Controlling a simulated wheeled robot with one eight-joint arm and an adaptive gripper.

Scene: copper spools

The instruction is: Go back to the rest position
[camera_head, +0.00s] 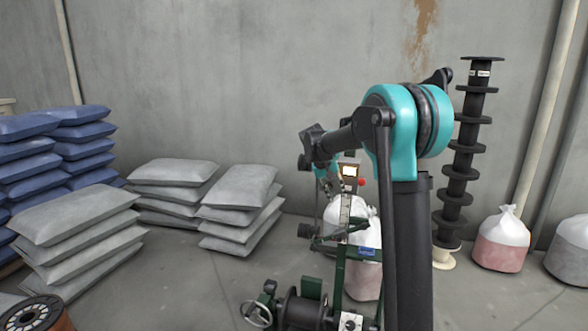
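My arm shows right of centre, with a black upright link, a large teal joint at the top and a dark link reaching left to a smaller joint. My gripper is hard to make out among the dark parts there. I cannot tell whether it is open or shut, or whether it holds anything. A copper spool (35,315) with a black flange stands at the lower left corner, partly cut off. A dark spool or drum (303,308) sits low on the machine.
Grey sacks (75,215) and more grey sacks (240,195) lie stacked at left and centre. Blue sacks (85,132) are stacked at far left. A stack of black flanged spools (463,160) stands at right. White-topped bags (502,240) stand near the wall. Floor (190,275) is clear at centre left.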

